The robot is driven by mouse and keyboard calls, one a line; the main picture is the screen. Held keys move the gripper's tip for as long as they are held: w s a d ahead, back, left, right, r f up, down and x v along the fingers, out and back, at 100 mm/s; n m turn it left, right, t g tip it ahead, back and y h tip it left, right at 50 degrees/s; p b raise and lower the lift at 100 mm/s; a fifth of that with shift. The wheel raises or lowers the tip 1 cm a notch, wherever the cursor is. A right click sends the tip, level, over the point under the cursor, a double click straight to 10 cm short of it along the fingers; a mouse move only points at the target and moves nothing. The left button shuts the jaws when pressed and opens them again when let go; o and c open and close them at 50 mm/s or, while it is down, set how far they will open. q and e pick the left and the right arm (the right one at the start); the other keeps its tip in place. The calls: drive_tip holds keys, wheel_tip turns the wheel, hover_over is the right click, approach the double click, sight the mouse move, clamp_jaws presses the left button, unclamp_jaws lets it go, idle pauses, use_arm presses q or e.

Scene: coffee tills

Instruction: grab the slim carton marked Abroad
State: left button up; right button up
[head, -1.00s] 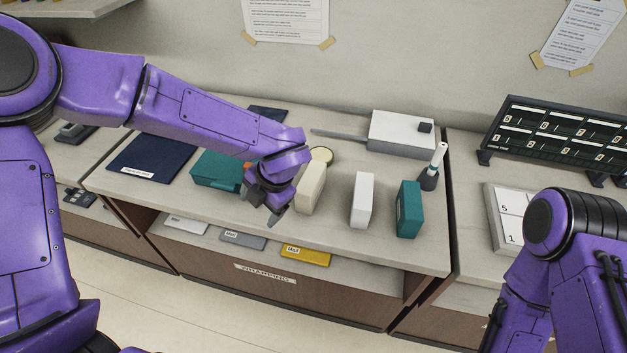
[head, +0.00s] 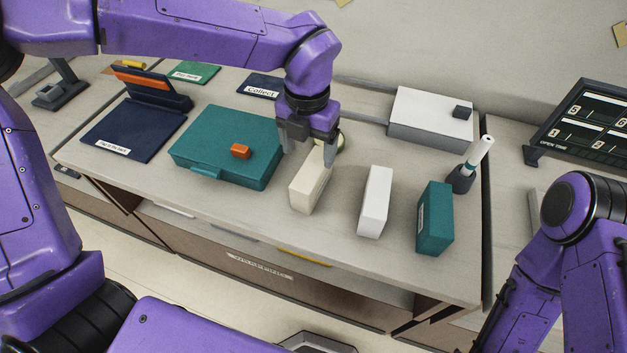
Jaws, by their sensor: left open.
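Three slim cartons stand upright in a row near the counter's front edge: a cream one (head: 308,190), a white one (head: 374,203) and a teal one (head: 435,218). I cannot read the word Abroad on any of them; a pale label strip shows on the teal one's left edge. My left gripper (head: 308,154) is open and points down at the top of the cream carton, its fingers on either side. I cannot tell whether they touch it. My right arm is at the right edge, with its gripper out of view.
A teal case (head: 225,145) with a small orange block (head: 240,152) lies left of the cartons. A white box (head: 432,115) is behind, and a dark holder with a white roll (head: 470,168) stands right of the teal carton. A navy mat (head: 130,130) lies far left.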

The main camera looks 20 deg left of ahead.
sight(312, 168)
use_arm(q)
drive_tip(key=f, duration=0.3)
drive_tip(key=f+p, duration=0.1)
drive_tip(key=f, duration=0.2)
drive_tip(key=w+f, duration=0.1)
drive_tip(key=f, duration=0.2)
drive_tip(key=shift+d+f+p, duration=0.3)
drive_tip(key=shift+p, duration=0.05)
drive_tip(key=shift+s, duration=0.15)
drive_tip(key=shift+c, duration=0.4)
drive_tip(key=c, duration=1)
